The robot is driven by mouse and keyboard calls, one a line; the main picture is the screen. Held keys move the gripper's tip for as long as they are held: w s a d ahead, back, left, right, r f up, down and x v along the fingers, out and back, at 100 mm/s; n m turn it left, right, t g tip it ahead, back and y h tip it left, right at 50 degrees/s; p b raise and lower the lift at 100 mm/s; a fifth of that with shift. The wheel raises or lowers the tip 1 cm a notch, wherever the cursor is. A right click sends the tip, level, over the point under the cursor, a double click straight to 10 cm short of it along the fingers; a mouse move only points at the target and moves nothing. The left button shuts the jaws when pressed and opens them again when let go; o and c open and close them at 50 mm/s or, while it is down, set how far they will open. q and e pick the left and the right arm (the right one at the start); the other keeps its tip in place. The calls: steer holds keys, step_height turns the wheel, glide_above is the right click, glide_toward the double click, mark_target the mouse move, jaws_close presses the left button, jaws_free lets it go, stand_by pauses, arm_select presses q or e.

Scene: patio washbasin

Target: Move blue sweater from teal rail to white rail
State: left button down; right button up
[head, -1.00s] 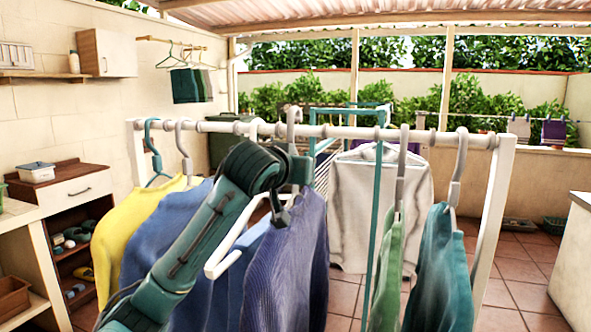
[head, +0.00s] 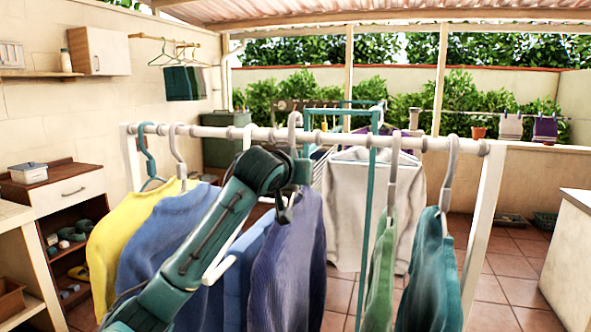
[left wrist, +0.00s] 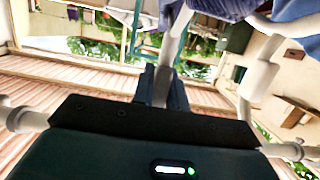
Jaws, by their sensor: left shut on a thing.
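The violet-blue sweater (head: 290,265) hangs at the middle of the near white rail (head: 350,139). My left gripper (head: 287,198) is shut on the grey hanger (head: 295,124) of this sweater, just below the hook. In the left wrist view the hanger stem (left wrist: 163,82) stands between the fingers. The hook's top shows above the white rail; I cannot tell if it rests on it. The teal rail (head: 340,111) stands behind, with a white garment (head: 345,210) near it. My right gripper is not in view.
On the white rail, a yellow sweater (head: 112,245) and a blue sweater (head: 160,235) hang at left. Another blue garment (head: 248,275) is close beside the held one. Green (head: 381,275) and teal (head: 430,275) garments hang at right.

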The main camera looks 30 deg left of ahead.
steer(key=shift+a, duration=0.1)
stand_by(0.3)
arm_select(q)
steer(key=shift+f+b, duration=0.55)
steer(key=shift+f, duration=0.65)
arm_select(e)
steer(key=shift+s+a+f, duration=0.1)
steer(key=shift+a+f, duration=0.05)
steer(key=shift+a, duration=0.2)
arm_select(q)
steer(key=c, duration=1.5)
jaws_free()
steer(key=shift+o, duration=0.9)
steer(key=shift+s+f, duration=0.1)
steer(key=shift+f, duration=0.1)
